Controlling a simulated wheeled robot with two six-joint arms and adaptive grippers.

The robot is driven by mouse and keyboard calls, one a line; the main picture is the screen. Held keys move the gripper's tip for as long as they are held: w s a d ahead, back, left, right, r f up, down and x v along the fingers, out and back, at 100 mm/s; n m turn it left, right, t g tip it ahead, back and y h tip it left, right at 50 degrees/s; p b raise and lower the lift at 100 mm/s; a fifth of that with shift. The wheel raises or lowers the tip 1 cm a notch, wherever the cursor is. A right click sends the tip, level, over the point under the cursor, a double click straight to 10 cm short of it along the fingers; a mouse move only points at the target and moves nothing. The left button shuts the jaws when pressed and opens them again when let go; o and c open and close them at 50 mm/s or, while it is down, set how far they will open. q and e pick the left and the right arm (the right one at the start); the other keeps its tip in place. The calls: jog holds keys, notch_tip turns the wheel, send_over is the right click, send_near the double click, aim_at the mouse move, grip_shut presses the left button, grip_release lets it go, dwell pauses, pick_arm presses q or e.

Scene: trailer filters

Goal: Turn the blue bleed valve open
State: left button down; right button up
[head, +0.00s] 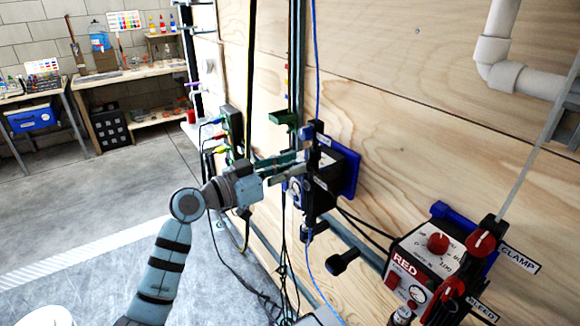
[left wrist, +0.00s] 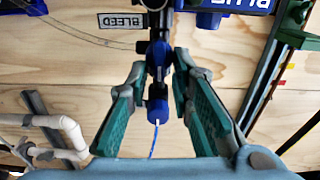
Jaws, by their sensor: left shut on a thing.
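The blue bleed valve (left wrist: 158,108) shows in the left wrist view, with a blue end, a dark stem and a thin blue line running from it. A BLEED label (left wrist: 121,20) sits beside it, upside down in that view. My left gripper (left wrist: 160,70) has one finger on each side of the valve and is shut on it. In the head view my left gripper (head: 288,166) reaches the near side of the blue unit (head: 350,172), a dark box on a blue backing plate. The fingers partly hide the valve there. My right gripper is not in view.
A red unit (head: 408,268) with red knobs and CLAMP and BLEED labels is mounted at the lower right. Cables hang below the blue unit. White pipes (head: 510,72) run along the plywood wall. Workbenches (head: 130,72) stand far left, with open floor before them.

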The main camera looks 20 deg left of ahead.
pick_arm(q)
jog(key=n+p, duration=0.1)
jog(key=n, duration=0.1)
jog(key=n+p, duration=0.1)
jog(key=n, duration=0.1)
jog(key=shift+w+a+n, duration=0.2)
jog(key=shift+n, duration=0.2)
jog(key=shift+w+a+f+n+p, duration=0.15)
jog(key=shift+n+p, duration=0.85)
jog(key=shift+n, duration=1.15)
jog(key=shift+f+n+p, duration=0.3)
jog(key=shift+n+p, duration=0.75)
jog(key=shift+n, duration=1.05)
jog(key=shift+w+a+f+n+p, duration=0.15)
jog(key=shift+n+p, duration=0.85)
jog(key=shift+n, duration=1.15)
jog(key=shift+s+f, duration=0.1)
jog(key=c, duration=1.5)
grip_release()
